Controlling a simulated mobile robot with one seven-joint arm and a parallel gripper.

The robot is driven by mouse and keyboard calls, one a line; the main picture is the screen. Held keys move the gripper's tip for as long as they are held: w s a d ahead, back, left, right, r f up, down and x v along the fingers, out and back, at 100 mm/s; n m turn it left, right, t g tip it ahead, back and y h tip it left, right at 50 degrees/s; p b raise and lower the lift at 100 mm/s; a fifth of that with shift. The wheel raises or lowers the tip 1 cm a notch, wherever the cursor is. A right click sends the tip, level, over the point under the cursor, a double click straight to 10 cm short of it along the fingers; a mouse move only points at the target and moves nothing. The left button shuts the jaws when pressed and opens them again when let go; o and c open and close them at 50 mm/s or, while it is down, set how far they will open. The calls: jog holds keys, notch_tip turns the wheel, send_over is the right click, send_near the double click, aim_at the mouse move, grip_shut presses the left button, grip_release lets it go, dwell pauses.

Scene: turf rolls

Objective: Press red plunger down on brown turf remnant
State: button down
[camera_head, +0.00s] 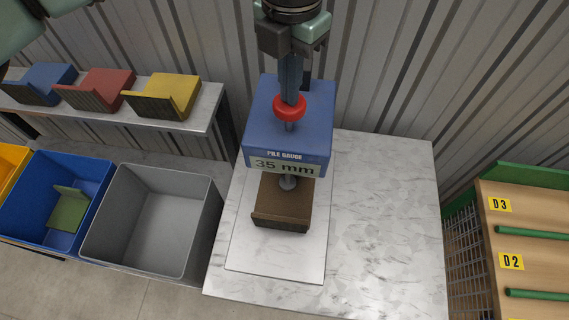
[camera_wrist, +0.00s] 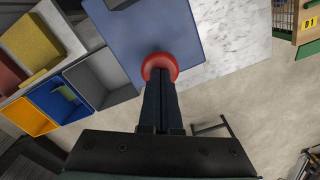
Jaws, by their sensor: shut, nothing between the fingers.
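The blue pile gauge (camera_head: 285,115) stands on a pale base plate and its display reads 35 mm. Its red plunger (camera_head: 289,106) sticks out at the top and also shows in the wrist view (camera_wrist: 160,66). The brown turf remnant (camera_head: 283,203) lies on the plate below, partly under the gauge head. A grey presser foot (camera_head: 288,182) shows at the remnant's back part; whether it touches cannot be told. My gripper (camera_head: 291,93) is shut and empty, pointing down with its fingertips at the red plunger; contact looks likely but is not certain.
A grey bin (camera_head: 152,220) and a blue bin (camera_head: 55,208) with a green piece stand at left. A wooden rack (camera_head: 525,240) stands at right. The marble tabletop (camera_head: 385,210) is clear right of the gauge.

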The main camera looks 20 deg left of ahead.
notch_tip(320, 180, up, 15)
jog(key=p, duration=1)
